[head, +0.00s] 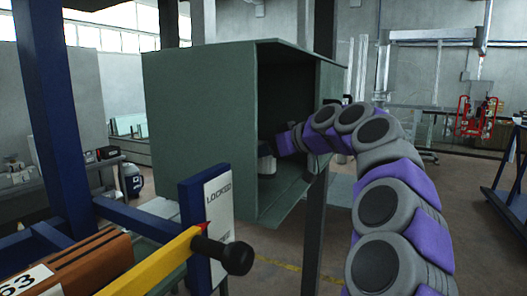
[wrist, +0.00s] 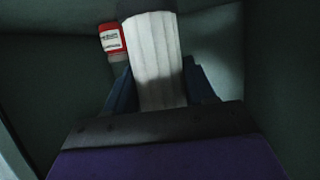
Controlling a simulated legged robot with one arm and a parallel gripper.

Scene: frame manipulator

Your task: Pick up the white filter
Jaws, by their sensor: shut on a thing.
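The white filter (wrist: 157,65) is a ribbed white cylinder with a dark cap, seen in the wrist view between the two dark blue fingers of my gripper (wrist: 160,88). My gripper is shut on it, with a finger at each side. In the head view my purple and grey arm curves into the open side of a green box (head: 200,135).
A small red and white container (wrist: 112,40) stands just left of the filter inside the box. The box walls are close around my gripper. A blue post, a yellow bar with a black knob (head: 237,257) and a "LOCKED" panel (head: 218,215) stand in front of the box.

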